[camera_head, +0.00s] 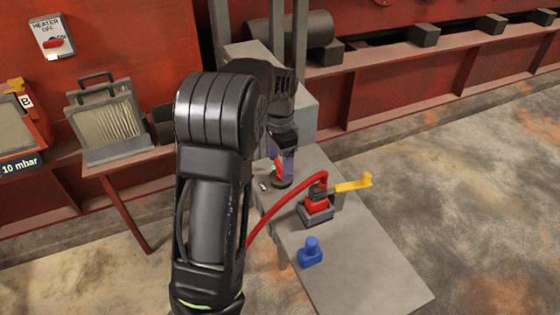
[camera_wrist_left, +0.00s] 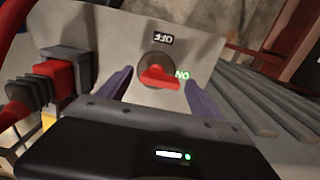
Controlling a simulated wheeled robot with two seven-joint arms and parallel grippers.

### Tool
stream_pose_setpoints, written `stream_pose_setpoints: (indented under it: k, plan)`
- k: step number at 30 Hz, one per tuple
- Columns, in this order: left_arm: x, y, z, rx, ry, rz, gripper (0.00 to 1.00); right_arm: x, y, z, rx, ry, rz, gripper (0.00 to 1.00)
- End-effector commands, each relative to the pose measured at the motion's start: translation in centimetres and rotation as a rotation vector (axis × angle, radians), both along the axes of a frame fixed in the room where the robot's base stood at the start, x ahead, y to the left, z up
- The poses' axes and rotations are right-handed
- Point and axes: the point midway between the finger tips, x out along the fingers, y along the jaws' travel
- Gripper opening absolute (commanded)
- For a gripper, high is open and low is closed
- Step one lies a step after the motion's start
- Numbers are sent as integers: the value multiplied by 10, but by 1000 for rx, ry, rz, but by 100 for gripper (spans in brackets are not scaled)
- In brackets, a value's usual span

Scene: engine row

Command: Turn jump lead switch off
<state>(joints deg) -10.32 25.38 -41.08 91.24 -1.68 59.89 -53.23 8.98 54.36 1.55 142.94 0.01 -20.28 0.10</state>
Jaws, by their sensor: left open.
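The jump lead switch is a red knob (camera_wrist_left: 160,78) on a round grey base on a pale grey panel (camera_wrist_left: 105,25) in the left wrist view. Its red handle points to the right, toward a green ON label (camera_wrist_left: 182,75). A black OFF label (camera_wrist_left: 163,38) sits above it. My left gripper (camera_wrist_left: 158,85) is open, with one purple finger on each side of the knob. I cannot tell whether the fingers touch it. In the head view my left gripper (camera_head: 283,165) is at the grey table, and my arm hides part of the area. My right gripper is not in view.
A red plug (camera_head: 318,196) with a red cable stands in a grey socket, close beside my left gripper. A yellow lever (camera_head: 353,184) sticks out beside it. A blue object (camera_head: 310,252) stands nearer on the table (camera_head: 370,270). A heater switch (camera_head: 52,40) is on the red wall.

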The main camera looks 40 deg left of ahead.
Motion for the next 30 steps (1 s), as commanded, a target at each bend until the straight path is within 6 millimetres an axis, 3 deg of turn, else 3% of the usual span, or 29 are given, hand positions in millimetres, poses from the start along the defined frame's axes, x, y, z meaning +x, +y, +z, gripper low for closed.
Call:
stream_pose_setpoints:
  k: [3,25,30]
  plan:
    - [0,0,0,0,0,0,74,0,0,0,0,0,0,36]
    - [0,0,1,0,-1,0,14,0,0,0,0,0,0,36]
    - [0,0,1,0,-1,3,12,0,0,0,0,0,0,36]
